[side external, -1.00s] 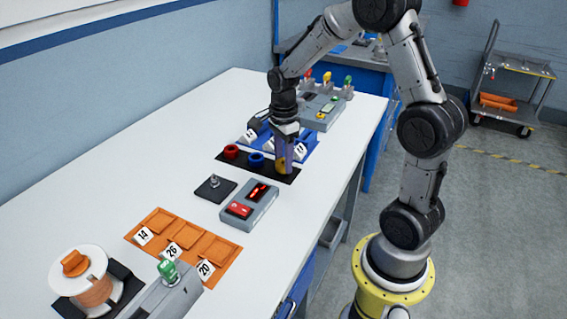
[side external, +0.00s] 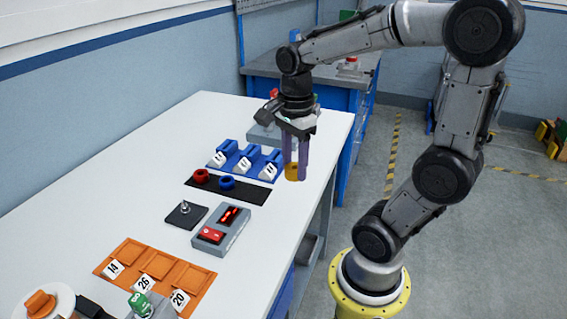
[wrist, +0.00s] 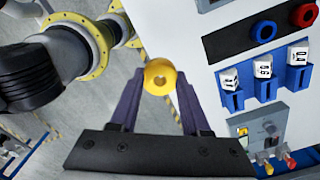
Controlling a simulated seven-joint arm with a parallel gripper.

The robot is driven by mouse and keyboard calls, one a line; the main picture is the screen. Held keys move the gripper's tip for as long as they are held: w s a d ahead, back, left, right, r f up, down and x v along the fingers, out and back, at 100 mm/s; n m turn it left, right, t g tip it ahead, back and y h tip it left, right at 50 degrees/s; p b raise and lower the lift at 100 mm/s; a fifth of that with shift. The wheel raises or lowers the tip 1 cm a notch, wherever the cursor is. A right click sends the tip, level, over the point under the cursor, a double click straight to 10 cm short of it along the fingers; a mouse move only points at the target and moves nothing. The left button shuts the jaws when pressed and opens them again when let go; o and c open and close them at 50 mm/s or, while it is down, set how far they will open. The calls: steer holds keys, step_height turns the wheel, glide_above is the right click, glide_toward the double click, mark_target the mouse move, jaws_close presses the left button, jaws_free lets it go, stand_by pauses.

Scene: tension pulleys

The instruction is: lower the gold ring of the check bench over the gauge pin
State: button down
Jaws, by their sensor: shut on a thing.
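My gripper (side external: 295,166) is shut on the gold ring (side external: 292,174) and holds it above the bench near its right edge. The gauge pin (side external: 185,206) stands upright on a small dark plate (side external: 178,218), to the left of and nearer the camera than the ring. The pin is not in the wrist view. The check bench's grey box (side external: 237,232) with a red display and red switch is beside the plate.
A black mat (side external: 245,194) holds a red ring (side external: 200,176) and a blue ring (side external: 227,183). Behind it are blue holders (side external: 247,165) with white tags. An orange tray (side external: 152,272) lies in front. The white table (side external: 130,170) is clear to the left.

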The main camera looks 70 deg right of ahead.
steer(key=shift+s, duration=0.1)
stand_by(0.3)
steer(key=shift+r, duration=2.55)
